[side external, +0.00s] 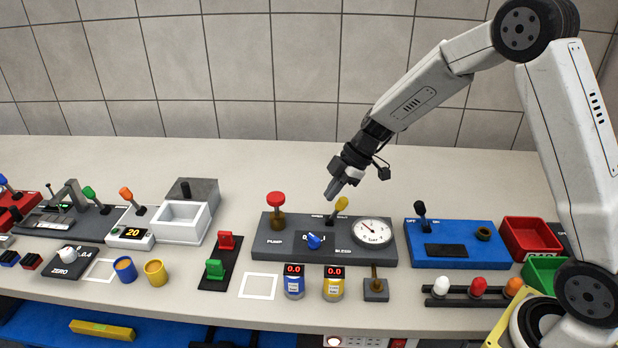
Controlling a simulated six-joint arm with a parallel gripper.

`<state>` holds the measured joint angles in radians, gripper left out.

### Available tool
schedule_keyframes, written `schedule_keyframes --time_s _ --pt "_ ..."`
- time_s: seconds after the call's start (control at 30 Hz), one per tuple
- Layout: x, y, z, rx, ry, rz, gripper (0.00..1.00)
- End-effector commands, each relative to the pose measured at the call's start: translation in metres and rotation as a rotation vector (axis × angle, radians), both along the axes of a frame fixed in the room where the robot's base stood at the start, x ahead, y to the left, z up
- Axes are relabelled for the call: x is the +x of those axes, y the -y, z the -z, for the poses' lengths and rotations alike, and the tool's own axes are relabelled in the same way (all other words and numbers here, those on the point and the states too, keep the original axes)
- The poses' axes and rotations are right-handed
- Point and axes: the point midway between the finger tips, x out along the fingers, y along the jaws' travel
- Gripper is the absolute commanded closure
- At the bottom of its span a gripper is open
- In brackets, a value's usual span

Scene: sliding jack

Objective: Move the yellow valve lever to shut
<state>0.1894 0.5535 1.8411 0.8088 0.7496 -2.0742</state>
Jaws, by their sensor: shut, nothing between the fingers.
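The yellow valve lever (340,206) stands at the back of the grey pump panel (265,245), tilted up and to the right, beside small labels too small to read surely. My gripper (333,192) is shut and empty. It points down, just above and to the left of the lever's yellow knob in the picture. I cannot tell whether it touches the knob; a small gap seems to show. The panel also carries a red-topped pump handle (276,200), a blue bleed knob (314,241) and a round white gauge (371,231).
To the right is a blue panel (470,256) with a black lever (420,211). Blue and yellow cans (333,289) stand in front. The table behind the panels is clear.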

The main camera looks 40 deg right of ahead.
Motion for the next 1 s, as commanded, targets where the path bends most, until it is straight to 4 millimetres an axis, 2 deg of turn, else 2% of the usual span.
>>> schedule_keyframes --time_s 0.3,0.5,1.0 --pt "-0.019 0.030 -0.036 0.000 0.002 0.002 1.00" --pt "-0.026 0.042 -0.051 0.000 0.001 0.001 1.00" --pt "-0.034 0.043 -0.054 -0.006 -0.023 0.027 1.00"
